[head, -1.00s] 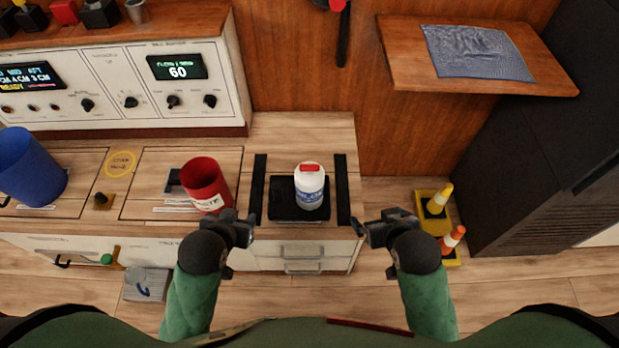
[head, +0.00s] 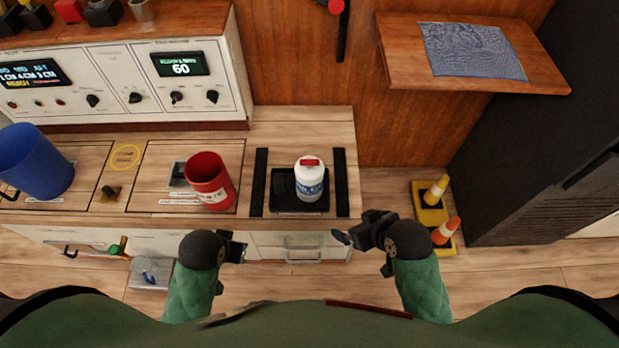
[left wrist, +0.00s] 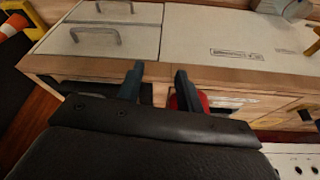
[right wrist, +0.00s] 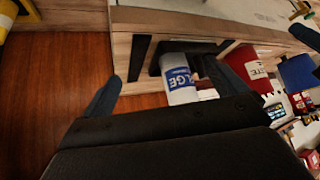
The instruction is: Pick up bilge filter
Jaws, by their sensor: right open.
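The bilge filter (head: 310,180) is a white canister with a blue label and a red top. It stands upright in a black tray (head: 284,207) on the counter, between two black strips. In the right wrist view the filter (right wrist: 179,78) shows partly, with "LGE" readable on its label. My right gripper (head: 350,232) is open and empty, in front of the counter and to the right of the filter. My left gripper (head: 240,249) is in front of the counter, lower left of the filter. In the left wrist view its fingers (left wrist: 158,80) stand apart with nothing between them.
A red bin (head: 209,181) stands left of the tray, and a blue bin (head: 35,162) farther left. A wooden shelf (head: 400,72) overhangs at the upper right. Small cones on a yellow base (head: 431,213) stand on the floor at right. The counter edge lies between grippers and filter.

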